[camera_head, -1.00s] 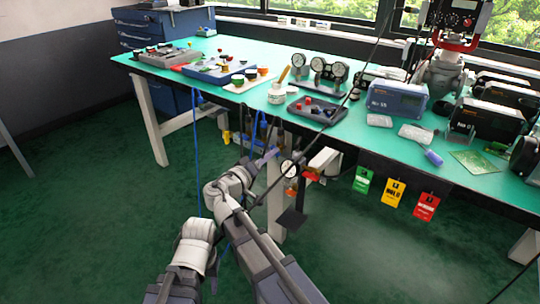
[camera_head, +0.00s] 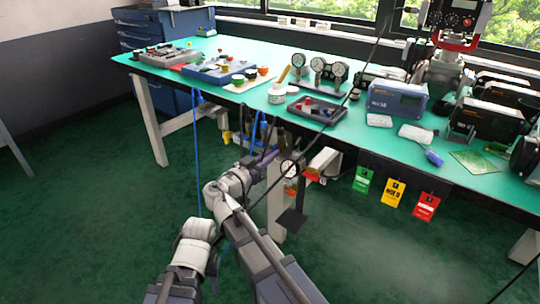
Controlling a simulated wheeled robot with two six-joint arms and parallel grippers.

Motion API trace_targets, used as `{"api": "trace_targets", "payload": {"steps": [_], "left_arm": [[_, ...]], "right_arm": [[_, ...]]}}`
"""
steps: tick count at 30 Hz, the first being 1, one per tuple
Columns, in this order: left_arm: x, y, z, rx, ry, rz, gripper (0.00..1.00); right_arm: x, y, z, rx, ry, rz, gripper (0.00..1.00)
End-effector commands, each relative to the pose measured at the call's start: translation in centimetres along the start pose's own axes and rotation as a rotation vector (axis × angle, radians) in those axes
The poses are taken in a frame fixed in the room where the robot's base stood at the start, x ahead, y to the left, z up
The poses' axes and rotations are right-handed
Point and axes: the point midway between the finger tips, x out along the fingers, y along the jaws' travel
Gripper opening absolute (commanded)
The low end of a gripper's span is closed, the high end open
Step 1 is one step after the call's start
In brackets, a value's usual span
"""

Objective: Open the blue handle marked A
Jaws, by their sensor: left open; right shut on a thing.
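Under the front edge of the green bench hangs a small valve assembly (camera_head: 284,138) with blue and yellow parts. My grey arms reach up to it from the bottom of the view and overlap. My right gripper (camera_head: 266,157) is at the assembly, just left of a round white gauge (camera_head: 289,168). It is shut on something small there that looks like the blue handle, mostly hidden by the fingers. My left gripper (camera_head: 244,162) is close beside it on the left and open. The letter A cannot be read at this size.
The green bench (camera_head: 228,109) carries gauges (camera_head: 329,72), trays and blue instruments (camera_head: 397,102). Green, yellow and red tags (camera_head: 394,192) hang from its front edge. A white bench leg (camera_head: 276,205) stands behind my arms. The floor at left is clear.

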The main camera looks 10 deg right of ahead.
Motion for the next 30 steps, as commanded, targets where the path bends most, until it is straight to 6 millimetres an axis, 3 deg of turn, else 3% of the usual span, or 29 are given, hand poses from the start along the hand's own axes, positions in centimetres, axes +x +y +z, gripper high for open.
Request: {"api": "trace_targets", "payload": {"steps": [22, 23, 30], "left_arm": [[0.03, 0.00, 0.00, 0.000, 0.000, 0.000, 0.50], [0.03, 0.00, 0.00, 0.000, 0.000, 0.000, 0.50], [0.01, 0.00, 0.00, 0.000, 0.000, 0.000, 0.50]], "right_arm": [[-0.07, 0.05, 0.10, 0.077, -0.003, 0.001, 0.00], [-0.07, 0.05, 0.10, 0.077, -0.003, 0.000, 0.15], [-0.04, 0.03, 0.05, 0.075, -0.002, 0.000, 0.42]]}}
